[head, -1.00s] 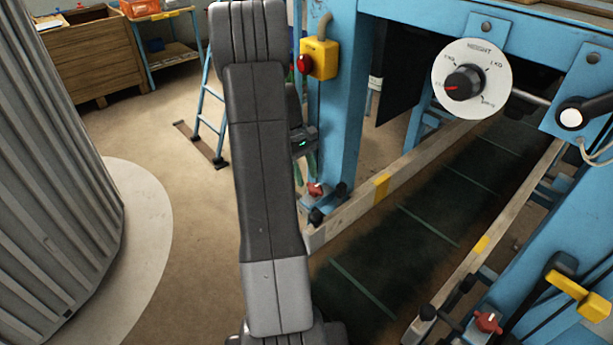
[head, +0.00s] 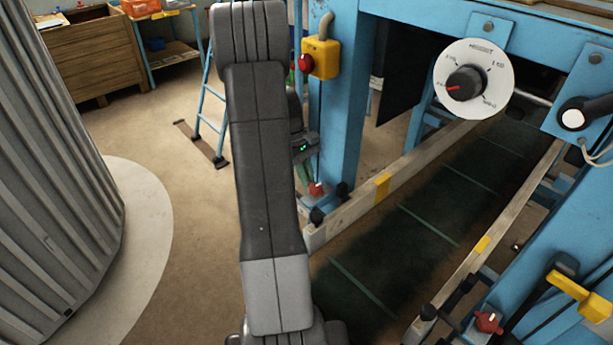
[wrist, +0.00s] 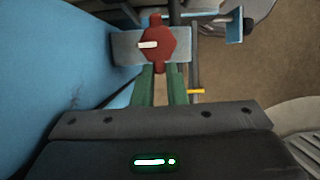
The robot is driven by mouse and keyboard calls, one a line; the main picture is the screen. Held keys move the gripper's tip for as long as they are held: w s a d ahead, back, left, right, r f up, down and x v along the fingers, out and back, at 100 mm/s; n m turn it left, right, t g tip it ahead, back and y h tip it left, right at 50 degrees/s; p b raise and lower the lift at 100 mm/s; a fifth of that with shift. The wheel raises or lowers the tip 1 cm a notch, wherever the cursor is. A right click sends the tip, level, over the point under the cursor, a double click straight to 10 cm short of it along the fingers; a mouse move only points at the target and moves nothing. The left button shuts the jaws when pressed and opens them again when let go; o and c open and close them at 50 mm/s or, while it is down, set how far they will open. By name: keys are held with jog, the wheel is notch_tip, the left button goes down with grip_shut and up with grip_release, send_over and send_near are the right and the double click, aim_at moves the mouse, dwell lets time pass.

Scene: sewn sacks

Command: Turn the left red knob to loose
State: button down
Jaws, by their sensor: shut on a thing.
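The left red knob (head: 316,189) sits on a bracket at the near end of the left conveyor rail. In the wrist view the red knob (wrist: 157,43) is on a grey plate, with a white mark pointing left. My gripper (wrist: 160,72) has green fingers closed around the knob's lower tab. In the head view my gripper (head: 309,180) is partly hidden behind my arm, with its finger ends at the knob. Another red knob (head: 488,321) sits by the right rail.
A blue post (head: 338,110) stands close beside my gripper, carrying a yellow box (head: 321,58) with a red button. A white weight dial (head: 473,80) is above the dark belt (head: 420,220). Open floor (head: 190,235) lies left of my arm.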

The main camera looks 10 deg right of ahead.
aim_at(316, 191)
jog(key=shift+s+f, duration=0.1)
jog(key=shift+s, duration=0.1)
jog(key=n, duration=0.2)
jog(key=s+n+t+h, duration=0.1)
jog(key=a+n, duration=0.1)
jog(key=n, duration=0.1)
jog(key=shift+s+n+b, duration=0.2)
jog(key=shift+n+b, duration=0.1)
jog(key=n, duration=0.1)
jog(key=s+n+t, duration=0.1)
jog(key=n, duration=0.1)
jog(key=n+t+h, duration=0.1)
jog(key=n, duration=0.1)
jog(key=shift+s+a, duration=0.2)
jog(key=shift+s, duration=0.1)
jog(key=n+t, duration=0.1)
jog(key=n, duration=0.1)
jog(key=s+n, duration=0.1)
jog(key=shift+d+n+t, duration=0.1)
jog(key=shift+n+t, duration=0.3)
jog(key=shift+s+d+n+t+y, duration=0.1)
jog(key=shift+s+n+t+y, duration=0.15)
jog(key=shift+n, duration=0.55)
jog(key=shift+s+d+n+t+y, duration=0.15)
jog(key=shift+n+t, duration=0.2)
jog(key=shift+n, duration=0.45)
